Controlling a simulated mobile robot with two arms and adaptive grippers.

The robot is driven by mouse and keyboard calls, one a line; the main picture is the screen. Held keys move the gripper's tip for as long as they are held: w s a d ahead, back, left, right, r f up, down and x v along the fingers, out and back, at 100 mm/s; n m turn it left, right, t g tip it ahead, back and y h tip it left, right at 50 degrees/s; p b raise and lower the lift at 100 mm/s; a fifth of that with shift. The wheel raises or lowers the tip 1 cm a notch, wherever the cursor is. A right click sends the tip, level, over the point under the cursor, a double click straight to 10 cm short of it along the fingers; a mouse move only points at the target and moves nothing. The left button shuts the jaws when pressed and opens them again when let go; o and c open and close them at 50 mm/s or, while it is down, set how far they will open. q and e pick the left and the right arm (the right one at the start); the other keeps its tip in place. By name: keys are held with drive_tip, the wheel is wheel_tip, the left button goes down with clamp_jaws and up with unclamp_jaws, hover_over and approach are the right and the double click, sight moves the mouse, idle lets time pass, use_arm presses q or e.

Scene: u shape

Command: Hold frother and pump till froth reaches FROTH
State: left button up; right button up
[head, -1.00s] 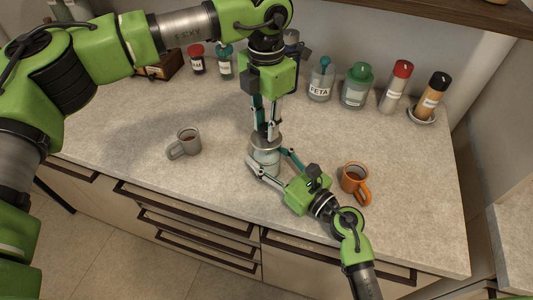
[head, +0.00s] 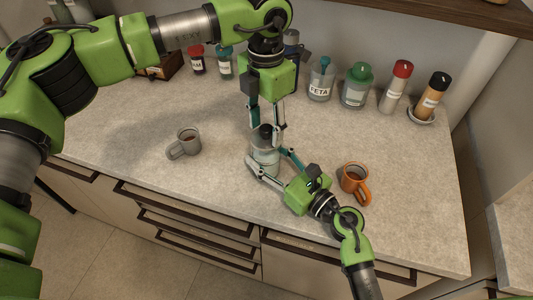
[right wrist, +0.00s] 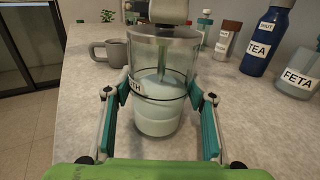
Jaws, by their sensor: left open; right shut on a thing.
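The frother (head: 265,158) is a clear glass jar with a metal lid, upright on the counter. My right gripper (head: 268,166) is shut around its sides. In the right wrist view the frother (right wrist: 160,115) stands between the fingers of my right gripper (right wrist: 159,118). Pale white contents fill its lower part and rise to about the height of a label ending in "TH"; the exact froth level is hard to tell.
A grey mug (head: 186,144) stands to the left and an orange mug (head: 355,182) to the right. Labelled jars, including FETA (head: 321,82), and shakers (head: 396,85) line the back wall. The counter (head: 110,145) is clear at the left.

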use_arm(q)
drive_tip(key=shift+r, duration=3.5)
use_arm(e)
drive_tip(key=o, duration=1.6)
drive_tip(key=shift+c, duration=0.2)
